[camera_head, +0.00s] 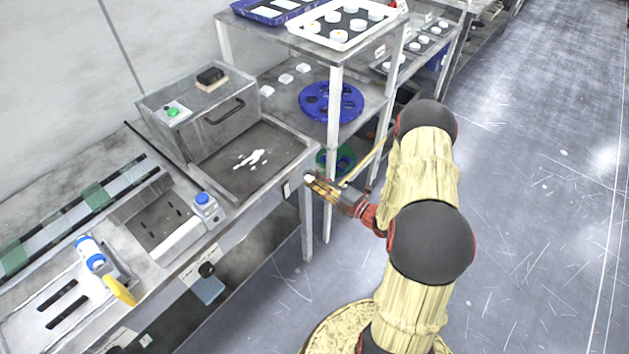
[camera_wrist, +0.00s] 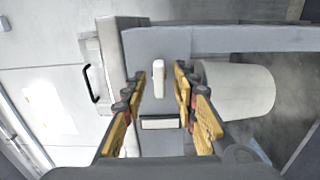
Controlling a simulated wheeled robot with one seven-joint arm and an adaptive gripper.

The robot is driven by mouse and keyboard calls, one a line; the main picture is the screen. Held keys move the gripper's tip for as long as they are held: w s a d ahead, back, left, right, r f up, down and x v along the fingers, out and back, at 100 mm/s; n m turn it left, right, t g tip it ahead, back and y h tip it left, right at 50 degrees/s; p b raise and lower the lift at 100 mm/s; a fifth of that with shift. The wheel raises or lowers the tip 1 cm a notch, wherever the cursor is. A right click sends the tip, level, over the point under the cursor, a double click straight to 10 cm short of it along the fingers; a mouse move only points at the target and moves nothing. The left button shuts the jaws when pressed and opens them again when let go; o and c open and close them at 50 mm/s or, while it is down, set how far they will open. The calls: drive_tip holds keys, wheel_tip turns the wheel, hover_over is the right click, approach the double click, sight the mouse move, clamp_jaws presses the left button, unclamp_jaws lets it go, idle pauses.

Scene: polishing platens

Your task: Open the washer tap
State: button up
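A small upright white lever (camera_wrist: 159,79), which looks like the washer tap, is on a grey panel in the wrist view. A white label with a dark border (camera_wrist: 160,122) is just below it. My gripper (camera_wrist: 160,74) is open, its two yellow fingers apart on either side of the lever in the picture. I see no finger clearly touching it, and the depth between them is hard to tell. In the head view my gripper (camera_head: 322,186) is at the right end of the bench, near a small switch-like fitting (camera_head: 287,189) on its front.
A metal box with a black handle (camera_head: 224,112) and a sink-like tray (camera_head: 253,160) are on the bench. A shelf rack (camera_head: 336,110) with a blue disc stands close behind my gripper. A pale cylinder (camera_wrist: 236,90) is right of the fingers. Open floor (camera_head: 540,200) lies to the right.

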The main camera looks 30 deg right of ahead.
drive_tip(key=shift+w+a, duration=0.1)
drive_tip(key=shift+w, duration=0.15)
drive_tip(key=shift+c, duration=0.5)
clamp_jaws()
